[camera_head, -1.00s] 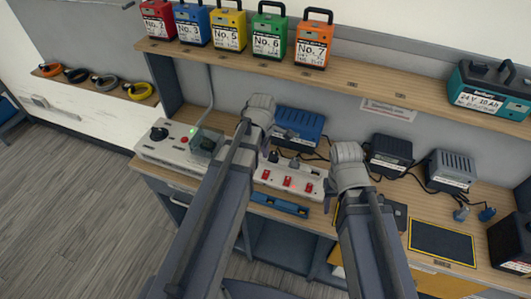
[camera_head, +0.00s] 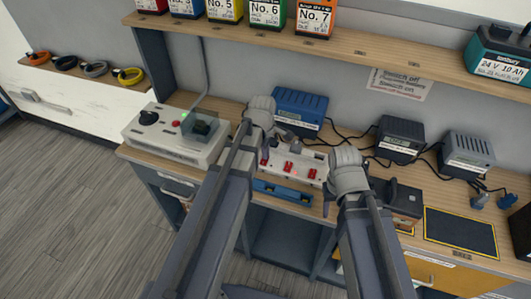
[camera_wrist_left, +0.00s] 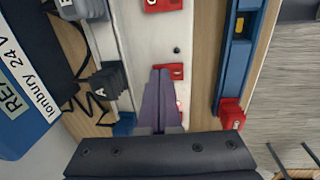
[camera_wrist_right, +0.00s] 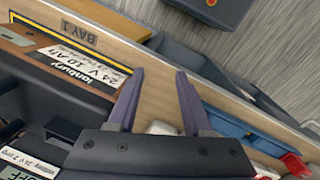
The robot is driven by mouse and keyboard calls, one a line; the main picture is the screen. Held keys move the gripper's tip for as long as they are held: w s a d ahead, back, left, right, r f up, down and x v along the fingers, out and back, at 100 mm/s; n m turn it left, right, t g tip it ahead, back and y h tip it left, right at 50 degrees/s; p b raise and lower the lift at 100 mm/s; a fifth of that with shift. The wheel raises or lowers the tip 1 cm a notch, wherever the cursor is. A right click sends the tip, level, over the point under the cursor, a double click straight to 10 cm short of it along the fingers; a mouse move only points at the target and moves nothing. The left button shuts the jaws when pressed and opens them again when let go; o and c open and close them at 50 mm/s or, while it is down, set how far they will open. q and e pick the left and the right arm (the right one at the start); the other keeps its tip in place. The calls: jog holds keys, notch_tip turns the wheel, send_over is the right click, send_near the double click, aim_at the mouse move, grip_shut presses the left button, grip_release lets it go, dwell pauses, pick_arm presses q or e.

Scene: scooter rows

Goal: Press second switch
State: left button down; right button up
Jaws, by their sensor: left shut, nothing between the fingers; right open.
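A white power strip (camera_head: 300,178) lies on the bench with red rocker switches. One red switch (camera_head: 288,166) is at the middle, and others sit on either side. My left gripper (camera_head: 272,145) is over the strip's left part. In the left wrist view its fingers (camera_wrist_left: 160,98) are shut and empty, with tips just beside a red switch (camera_wrist_left: 172,70); I cannot tell whether they touch it. A plug marked A (camera_wrist_left: 105,88) is beside the strip. My right gripper (camera_head: 330,200) is open and empty near the strip's right end; its fingers also show in the right wrist view (camera_wrist_right: 155,95).
A blue tray (camera_head: 284,193) lies along the bench front. A grey control box (camera_head: 172,132) stands at left. A black yellow-edged mat (camera_head: 460,232) is at right.

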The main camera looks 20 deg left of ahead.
pick_arm(q)
jog(key=shift+w+f+b, duration=0.1)
jog(key=shift+f+b, duration=0.3)
jog(key=shift+b, duration=0.05)
pick_arm(e)
jog(key=shift+f, duration=0.4)
pick_arm(q)
jog(key=shift+w+d, duration=0.1)
jog(key=shift+s+r, duration=0.15)
jog(key=shift+s, duration=0.05)
jog(key=shift+w, duration=0.15)
pick_arm(e)
jog(key=shift+s+f, duration=0.1)
jog(key=shift+s, duration=0.3)
pick_arm(q)
jog(key=shift+d, duration=0.1)
